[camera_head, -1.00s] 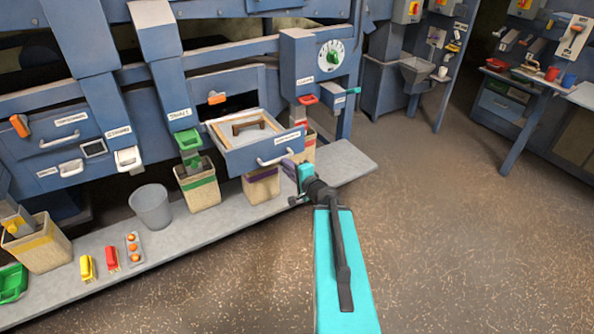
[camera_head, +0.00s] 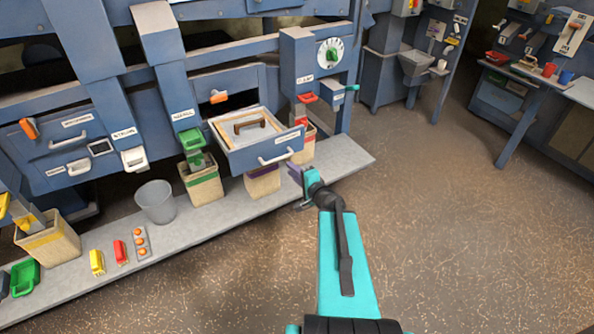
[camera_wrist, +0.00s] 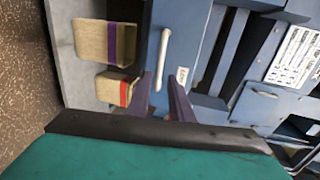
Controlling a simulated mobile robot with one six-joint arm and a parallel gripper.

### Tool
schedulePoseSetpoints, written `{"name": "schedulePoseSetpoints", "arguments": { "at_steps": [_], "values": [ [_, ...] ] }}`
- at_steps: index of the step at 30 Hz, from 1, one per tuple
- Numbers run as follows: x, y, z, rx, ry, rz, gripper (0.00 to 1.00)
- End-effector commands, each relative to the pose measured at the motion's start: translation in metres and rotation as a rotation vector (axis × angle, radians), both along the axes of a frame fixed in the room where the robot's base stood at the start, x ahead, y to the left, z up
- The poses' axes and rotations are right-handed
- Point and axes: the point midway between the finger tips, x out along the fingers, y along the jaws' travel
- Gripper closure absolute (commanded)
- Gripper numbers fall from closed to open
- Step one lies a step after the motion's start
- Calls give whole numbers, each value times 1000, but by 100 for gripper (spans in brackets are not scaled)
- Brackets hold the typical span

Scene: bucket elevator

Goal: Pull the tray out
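The tray (camera_head: 240,160) is a blue drawer standing out from the machine front, with a pale panel and a brown handle inside. Its front carries a white bar handle (camera_head: 277,157), which also shows upright in the wrist view (camera_wrist: 163,55). My gripper (camera_head: 297,175) is just in front of and to the lower right of this handle, apart from it in the head view. In the wrist view the two purple fingers (camera_wrist: 164,85) are spread, and the handle's near end shows between and beyond them. They hold nothing.
A grey ledge (camera_head: 345,155) runs below the machine. It bears sacks with green (camera_head: 205,186) and purple (camera_head: 263,183) bands, a grey bucket (camera_head: 156,201) and small coloured items. A red-banded sack (camera_wrist: 112,90) is close left of my fingers. Open floor (camera_head: 440,230) lies to the right.

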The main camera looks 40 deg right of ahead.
Motion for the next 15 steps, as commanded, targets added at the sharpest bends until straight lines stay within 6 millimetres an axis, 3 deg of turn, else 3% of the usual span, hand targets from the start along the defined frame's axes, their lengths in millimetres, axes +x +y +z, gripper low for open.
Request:
{"name": "schedulePoseSetpoints", "arguments": {
  "at_steps": [15],
  "values": [
    [-21,3,7,1,2,0,80]
  ]
}}
